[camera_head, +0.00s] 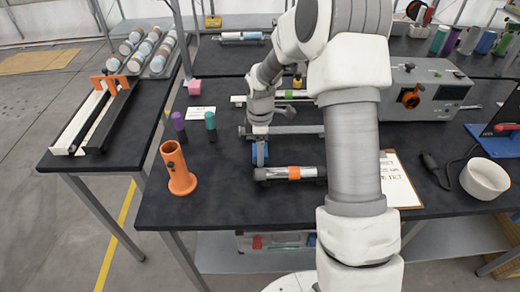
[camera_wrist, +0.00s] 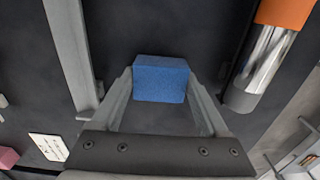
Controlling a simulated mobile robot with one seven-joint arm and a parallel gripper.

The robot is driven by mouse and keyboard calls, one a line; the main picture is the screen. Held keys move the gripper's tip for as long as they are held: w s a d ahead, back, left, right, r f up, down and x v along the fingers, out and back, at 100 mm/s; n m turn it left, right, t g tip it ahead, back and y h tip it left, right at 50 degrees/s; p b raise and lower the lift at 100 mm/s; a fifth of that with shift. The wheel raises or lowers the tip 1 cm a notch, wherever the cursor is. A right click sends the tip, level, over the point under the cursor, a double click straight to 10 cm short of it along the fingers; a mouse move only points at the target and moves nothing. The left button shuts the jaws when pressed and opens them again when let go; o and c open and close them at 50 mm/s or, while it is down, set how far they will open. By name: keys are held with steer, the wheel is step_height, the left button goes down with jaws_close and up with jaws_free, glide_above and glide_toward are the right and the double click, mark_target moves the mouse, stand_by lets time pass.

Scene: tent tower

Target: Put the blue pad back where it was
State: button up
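The blue pad (camera_wrist: 161,79) is a small block between the two fingertips of my gripper (camera_wrist: 161,85) in the wrist view. Both fingers lie against its sides, so my gripper looks shut on it. In the head view the pad (camera_head: 256,153) shows partly behind a finger of my gripper (camera_head: 260,153), which points down at the black table. The pad is low over or on the tabletop, between a long grey rail behind and a silver cylinder with an orange band in front. I cannot tell whether it touches the table.
The silver cylinder (camera_head: 280,173) lies close in front of the gripper. The grey rail (camera_head: 300,130) lies behind it. An orange tube stand (camera_head: 177,168), a purple bottle (camera_head: 179,125) and a teal bottle (camera_head: 211,126) stand left. The black tabletop (camera_head: 215,195) is clear front left.

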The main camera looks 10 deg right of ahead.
steer(key=shift+o, duration=1.4)
